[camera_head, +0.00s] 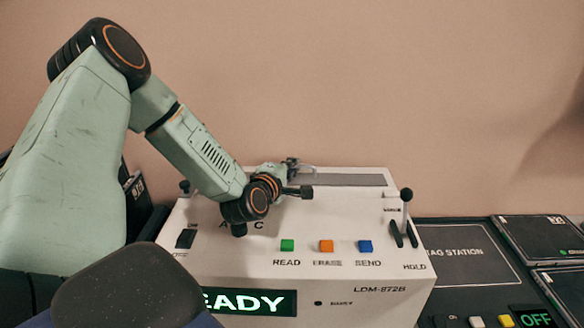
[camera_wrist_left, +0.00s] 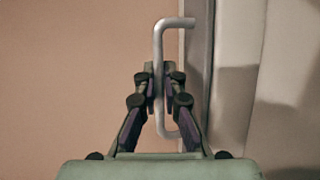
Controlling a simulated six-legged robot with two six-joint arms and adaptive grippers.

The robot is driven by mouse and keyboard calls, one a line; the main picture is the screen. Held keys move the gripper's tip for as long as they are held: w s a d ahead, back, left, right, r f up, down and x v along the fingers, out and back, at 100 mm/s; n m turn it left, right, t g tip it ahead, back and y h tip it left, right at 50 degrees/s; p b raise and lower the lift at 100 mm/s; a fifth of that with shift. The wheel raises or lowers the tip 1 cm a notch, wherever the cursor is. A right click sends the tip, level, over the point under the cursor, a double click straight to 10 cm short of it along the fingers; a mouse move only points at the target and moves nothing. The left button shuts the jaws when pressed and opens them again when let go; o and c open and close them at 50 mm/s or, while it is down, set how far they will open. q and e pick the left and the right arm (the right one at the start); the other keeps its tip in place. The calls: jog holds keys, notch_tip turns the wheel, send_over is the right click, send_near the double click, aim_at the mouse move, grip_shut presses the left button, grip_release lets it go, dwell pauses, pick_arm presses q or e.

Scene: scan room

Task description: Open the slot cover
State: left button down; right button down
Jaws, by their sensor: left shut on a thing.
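The slot cover (camera_head: 345,180) is a grey strip along the top back of the white machine (camera_head: 330,225). It looks flat and closed, though its left end is behind my left arm. In the left wrist view a pale bent bar handle (camera_wrist_left: 158,48) stands beside a grey edge (camera_wrist_left: 198,50). My left gripper (camera_wrist_left: 159,82) is shut on this handle, with a finger on each side of the bar. In the head view the left gripper (camera_head: 294,166) is small at the cover's left end. My right gripper is not in view.
The machine front has green (camera_head: 287,245), orange (camera_head: 326,246) and blue (camera_head: 365,246) buttons, and a display (camera_head: 250,302) ending in "EADY". A black-knobbed lever (camera_head: 405,205) stands at the right. A dark console (camera_head: 465,255) lies beyond it. The wall behind is bare.

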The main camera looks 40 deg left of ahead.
pick_arm(q)
jog(key=shift+a, duration=0.1)
jog(key=shift+w+a+b, duration=0.6)
jog(key=shift+w+a, duration=0.1)
jog(key=shift+w, duration=0.1)
jog(key=c, duration=1.7)
grip_release()
jog(key=shift+s, duration=0.15)
